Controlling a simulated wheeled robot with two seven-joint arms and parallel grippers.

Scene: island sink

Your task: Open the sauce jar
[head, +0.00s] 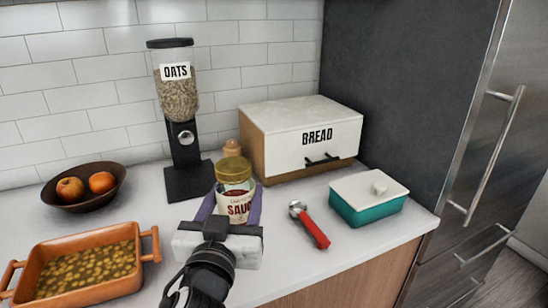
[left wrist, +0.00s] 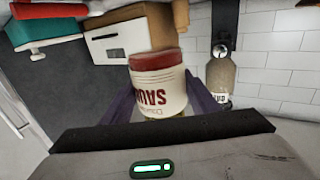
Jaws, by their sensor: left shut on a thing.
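The sauce jar (head: 236,207) stands upright on the counter, with a gold lid (head: 233,169) on top and a white label over red contents. My left gripper (head: 232,197) is shut on the jar's body below the lid, with one purple finger on each side. In the left wrist view the jar (left wrist: 158,92) appears upside down between the fingers, and most of its lid is hidden behind my gripper. My right gripper is not in view.
A bread box (head: 285,147) and an oats dispenser (head: 183,150) stand behind the jar. A red-handled tool (head: 314,231) and a teal lidded dish (head: 363,210) lie to the right. An orange baking dish (head: 60,242) and a fruit bowl (head: 95,201) are left.

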